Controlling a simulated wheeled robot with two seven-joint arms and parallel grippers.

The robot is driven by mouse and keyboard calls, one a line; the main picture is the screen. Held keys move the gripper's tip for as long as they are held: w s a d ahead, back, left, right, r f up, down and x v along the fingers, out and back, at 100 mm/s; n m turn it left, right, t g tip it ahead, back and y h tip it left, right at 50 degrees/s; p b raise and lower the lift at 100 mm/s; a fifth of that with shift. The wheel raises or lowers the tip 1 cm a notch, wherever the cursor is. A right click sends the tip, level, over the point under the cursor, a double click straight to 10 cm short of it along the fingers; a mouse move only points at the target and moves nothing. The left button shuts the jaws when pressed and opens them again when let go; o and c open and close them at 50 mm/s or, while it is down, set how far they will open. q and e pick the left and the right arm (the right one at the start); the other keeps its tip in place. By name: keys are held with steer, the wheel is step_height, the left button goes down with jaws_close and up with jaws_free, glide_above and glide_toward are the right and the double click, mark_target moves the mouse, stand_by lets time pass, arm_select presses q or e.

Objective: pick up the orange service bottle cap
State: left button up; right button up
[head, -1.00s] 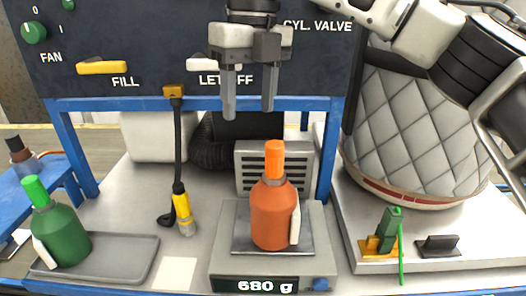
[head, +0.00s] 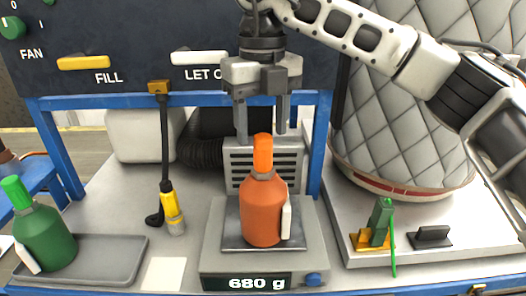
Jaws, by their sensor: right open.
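The orange service bottle (head: 264,209) stands upright on the scale (head: 220,262), which reads 680 g. Its bright orange cap (head: 263,153) is on top of the neck. My right gripper (head: 262,138) points down with its two fingers apart, one on each side of the cap's upper part in the picture. The fingers look to be at or behind the cap; contact cannot be told. My left gripper is not in view.
A green bottle (head: 44,235) stands on a grey tray (head: 115,258) at the left. A yellow-ended hose (head: 170,205) hangs left of the scale. A grey vented box (head: 235,178) is behind the bottle. A green-and-orange fixture (head: 377,228) and quilted tank (head: 400,120) are at the right.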

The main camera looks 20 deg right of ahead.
mark_target(263, 136)
steer(key=f, duration=0.4)
steer(key=shift+s+f, duration=0.3)
steer(key=shift+s, duration=0.05)
steer(key=shift+c, duration=0.3)
steer(key=c, duration=1)
